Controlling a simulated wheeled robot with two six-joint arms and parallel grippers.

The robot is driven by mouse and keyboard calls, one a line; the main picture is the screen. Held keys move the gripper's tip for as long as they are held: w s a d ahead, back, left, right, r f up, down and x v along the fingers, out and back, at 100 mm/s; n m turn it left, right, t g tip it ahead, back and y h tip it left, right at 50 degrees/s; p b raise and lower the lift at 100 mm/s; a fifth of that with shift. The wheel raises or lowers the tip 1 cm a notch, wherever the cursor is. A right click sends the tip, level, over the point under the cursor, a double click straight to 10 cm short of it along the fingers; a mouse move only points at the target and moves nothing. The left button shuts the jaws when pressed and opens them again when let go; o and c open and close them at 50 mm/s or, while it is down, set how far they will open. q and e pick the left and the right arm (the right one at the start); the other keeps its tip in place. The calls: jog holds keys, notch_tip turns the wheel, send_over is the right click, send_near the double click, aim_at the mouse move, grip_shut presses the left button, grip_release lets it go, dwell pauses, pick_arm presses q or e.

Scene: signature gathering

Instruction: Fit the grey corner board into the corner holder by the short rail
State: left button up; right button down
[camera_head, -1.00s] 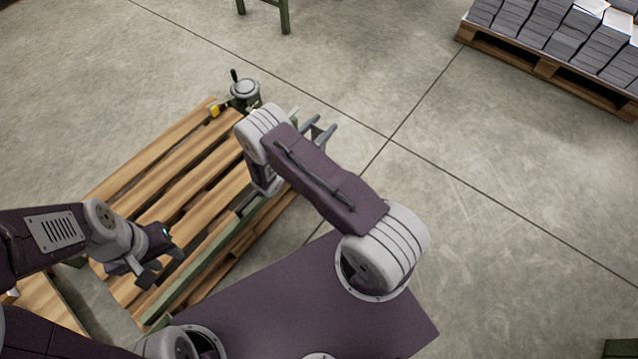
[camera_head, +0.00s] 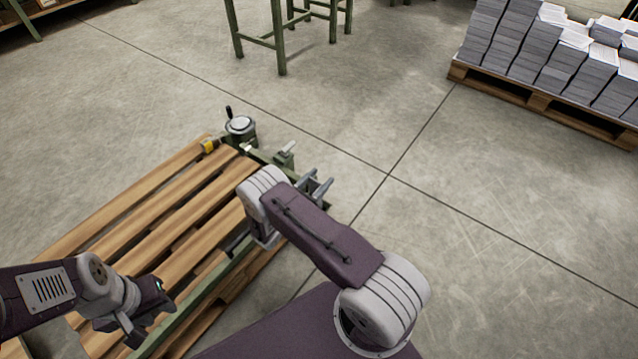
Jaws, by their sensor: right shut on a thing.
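My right gripper (camera_head: 264,238) is over the far right side of the slatted bench, mostly hidden under my own wrist and forearm. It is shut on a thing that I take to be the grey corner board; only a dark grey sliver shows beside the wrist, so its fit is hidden. Grey prongs (camera_head: 316,186) stand just right of the wrist, near the bench's far right corner; I cannot tell whether they are the corner holder. A green short rail (camera_head: 282,157) runs along the far end, partly covered. My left gripper (camera_head: 146,314) is open and empty above the near slats.
The wooden slatted bench (camera_head: 150,215) has a long green rail (camera_head: 200,305) along its right side. A crank clamp (camera_head: 240,127) and a yellow-tipped piece (camera_head: 210,145) sit at its far end. A pallet of paper stacks (camera_head: 545,100) stands far right. The floor between is clear.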

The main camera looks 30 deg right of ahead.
jog(key=shift+f, duration=0.2)
jog(key=c, duration=0.6)
grip_release()
jog(key=shift+c, duration=0.2)
